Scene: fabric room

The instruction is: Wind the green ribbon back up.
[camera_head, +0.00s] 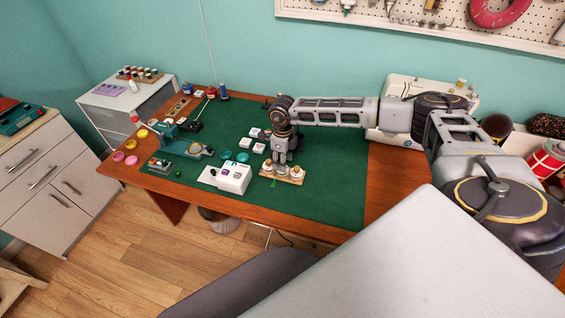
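My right arm reaches in from the right, and its gripper (281,163) points down at a small wooden board (295,181) with two pale round parts on it, near the front edge of the green mat (330,190). The fingers are too small to tell open from shut, or whether they touch anything. A tiny green bit (272,183) shows at the board's front left; I cannot tell whether it is the green ribbon. No long loose ribbon is clearly visible. My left gripper is not in view.
Teal discs (243,157), small white blocks (259,148) and a teal device (192,148) lie nearby. Pink and yellow rolls (131,160) line the left edge. A sewing machine (395,135) stands back right. The mat's right side is clear.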

